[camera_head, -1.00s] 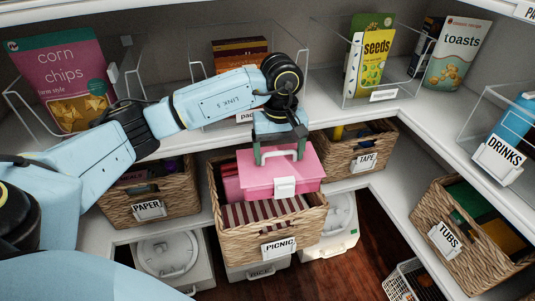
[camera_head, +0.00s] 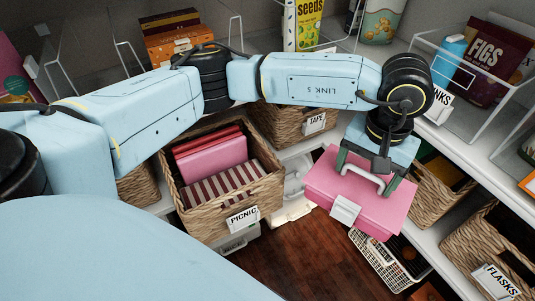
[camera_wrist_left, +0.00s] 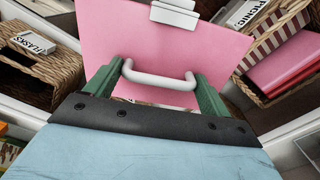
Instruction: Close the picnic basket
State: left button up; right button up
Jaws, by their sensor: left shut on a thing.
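The picnic basket (camera_head: 200,222) is a woven basket with a PICNIC label, standing on the lower shelf left of centre in the head view. Its top is open, and pink and red items and a striped cloth (camera_head: 224,188) show inside. It also shows at the upper right of the left wrist view (camera_wrist_left: 285,24). My left gripper (camera_head: 368,175) is shut on the grey handle of a pink box (camera_head: 385,212), right of the basket and apart from it. The handle (camera_wrist_left: 160,80) lies between the green fingers in the wrist view. My right gripper is not in view.
A TAPE basket (camera_head: 283,125) stands behind, and a FLASKS basket (camera_head: 482,245) at the lower right. A white wire crate (camera_head: 375,258) is below the pink box. Clear bins with packets line the upper shelf. Bare wooden floor (camera_head: 290,255) shows between the shelves.

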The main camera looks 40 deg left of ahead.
aim_at(222, 182)
jog(key=u, duration=3.8)
jog(key=k, duration=0.75)
jog(key=z, duration=1.65)
